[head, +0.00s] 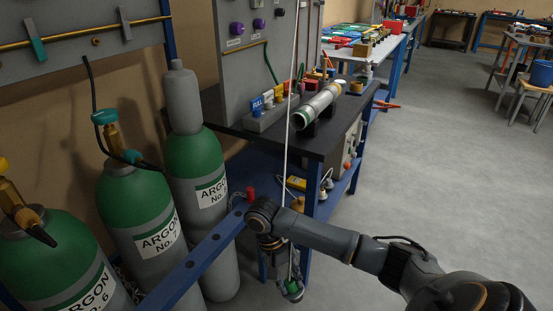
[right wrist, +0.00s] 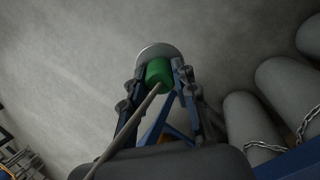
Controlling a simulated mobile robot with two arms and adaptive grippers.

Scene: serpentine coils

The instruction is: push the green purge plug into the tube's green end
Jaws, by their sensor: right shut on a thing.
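The green purge plug (right wrist: 159,72) shows in the right wrist view between the two fingers of my right gripper (right wrist: 162,80), which is shut on it. A pale disc shows behind the plug, and a cord runs from the plug toward the camera. In the head view my right gripper (head: 290,282) points down beside the table, low over the floor, with a bit of green (head: 293,287) at its tips. The metal tube (head: 318,106) lies in a cradle on the dark table, above and apart from the gripper. My left gripper is not in view.
A thin cord (head: 288,150) hangs from above, past the table edge, to my right gripper. Green argon cylinders (head: 195,165) stand at left behind a blue rail (head: 200,258). The dark table (head: 335,133) has a grey panel behind it.

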